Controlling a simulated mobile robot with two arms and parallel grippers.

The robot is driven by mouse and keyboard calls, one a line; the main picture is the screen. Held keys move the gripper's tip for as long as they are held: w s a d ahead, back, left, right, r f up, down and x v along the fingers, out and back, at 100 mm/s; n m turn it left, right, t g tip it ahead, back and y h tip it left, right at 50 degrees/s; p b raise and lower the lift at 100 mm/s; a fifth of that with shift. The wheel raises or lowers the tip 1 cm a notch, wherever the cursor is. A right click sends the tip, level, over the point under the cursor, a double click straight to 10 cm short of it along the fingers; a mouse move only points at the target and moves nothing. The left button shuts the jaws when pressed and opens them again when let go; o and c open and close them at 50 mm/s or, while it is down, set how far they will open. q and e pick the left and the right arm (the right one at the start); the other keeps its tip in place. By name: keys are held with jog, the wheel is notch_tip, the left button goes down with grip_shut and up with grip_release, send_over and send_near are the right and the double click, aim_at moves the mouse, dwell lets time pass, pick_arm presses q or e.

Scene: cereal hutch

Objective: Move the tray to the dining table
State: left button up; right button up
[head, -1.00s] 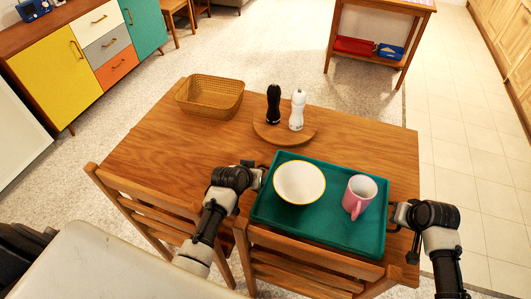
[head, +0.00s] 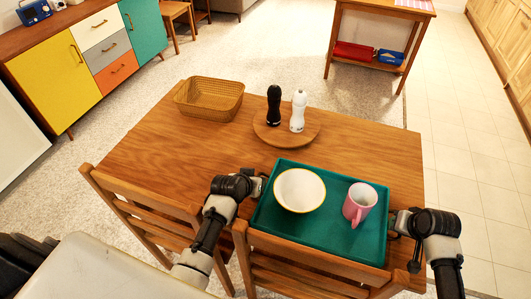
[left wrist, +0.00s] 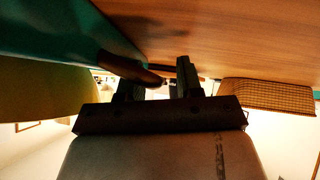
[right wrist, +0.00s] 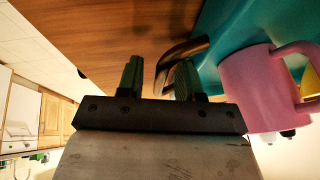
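The teal tray (head: 318,240) is at the near right part of the wooden dining table (head: 150,150). It looks level and on or close to the tabletop. It carries a white bowl with a yellow rim (head: 300,190) and a pink mug (head: 359,203), both upright. My left gripper (head: 262,185) is at the tray's left side. Its fingers (left wrist: 160,80) stand apart with the brown tray handle (left wrist: 125,68) reaching between them. My right gripper (head: 395,222) is at the right side, its fingers (right wrist: 158,78) apart around the other handle (right wrist: 185,50). Visible gaps show beside both handles.
A wicker basket (head: 209,99) and a round wooden board (head: 272,137) with black (head: 274,106) and white (head: 298,112) mills stand farther back. Chairs (head: 150,215) line the near edge. A wooden cart (head: 375,70) stands behind. The table's left half is mostly clear.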

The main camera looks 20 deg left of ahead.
pick_arm(q)
jog(key=v, duration=0.7)
jog(key=shift+s+r, duration=0.3)
jog(key=shift+s, duration=0.05)
pick_arm(e)
jog(key=shift+r, duration=0.1)
jog(key=v, duration=1.1)
jog(key=shift+s+r, duration=0.2)
jog(key=shift+r, duration=0.15)
pick_arm(q)
jog(key=shift+r, duration=0.1)
pick_arm(e)
jog(key=shift+d, duration=0.15)
